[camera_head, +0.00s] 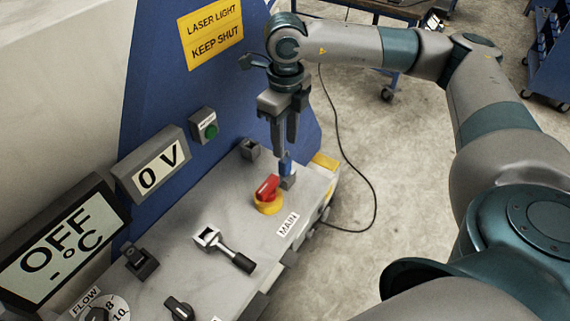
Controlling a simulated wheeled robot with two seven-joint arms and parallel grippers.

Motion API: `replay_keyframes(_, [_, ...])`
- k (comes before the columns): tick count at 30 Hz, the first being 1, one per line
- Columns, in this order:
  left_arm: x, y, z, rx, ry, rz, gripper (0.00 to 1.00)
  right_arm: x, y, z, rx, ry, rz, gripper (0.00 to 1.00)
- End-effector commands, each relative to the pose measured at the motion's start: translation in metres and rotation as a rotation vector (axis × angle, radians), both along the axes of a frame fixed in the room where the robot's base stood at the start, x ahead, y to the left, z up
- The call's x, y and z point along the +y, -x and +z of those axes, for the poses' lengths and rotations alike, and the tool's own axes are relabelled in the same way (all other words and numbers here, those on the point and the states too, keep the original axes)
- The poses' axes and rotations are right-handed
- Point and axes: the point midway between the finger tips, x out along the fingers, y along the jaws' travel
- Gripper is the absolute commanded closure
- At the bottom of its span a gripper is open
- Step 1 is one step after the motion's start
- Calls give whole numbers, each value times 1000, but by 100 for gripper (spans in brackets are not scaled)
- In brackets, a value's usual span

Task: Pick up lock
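A small blue piece that looks like the lock (286,166) sits at a small grey block on the far part of the panel, behind the red and yellow MAIN switch (267,191). My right gripper (284,145) points down directly above the blue piece. Its dark fingers show a little apart, with a thin light-grey part between them reaching down to the blue piece. I cannot tell whether the fingers grip it. My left gripper is not in view.
The sloping grey panel (217,209) carries a lever (237,261), knobs and the FLOW dial. Displays (152,172) and a blue wall with a green button (210,131) stand at the left. A black cable (344,150) lies on the open floor to the right.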

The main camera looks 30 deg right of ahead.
Motion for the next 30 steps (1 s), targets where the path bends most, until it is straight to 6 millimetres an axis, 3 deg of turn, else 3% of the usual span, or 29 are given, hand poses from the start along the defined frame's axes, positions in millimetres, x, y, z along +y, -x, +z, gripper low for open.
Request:
replay_keyframes(8, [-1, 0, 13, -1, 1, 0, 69, 1, 2, -10, 4, 1, -1, 66])
replay_keyframes(19, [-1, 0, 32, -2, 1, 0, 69, 2, 2, -49, 2, 1, -1, 66])
replay_keyframes(30, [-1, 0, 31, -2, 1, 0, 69, 2, 2, -52, 0, 0, 0, 66])
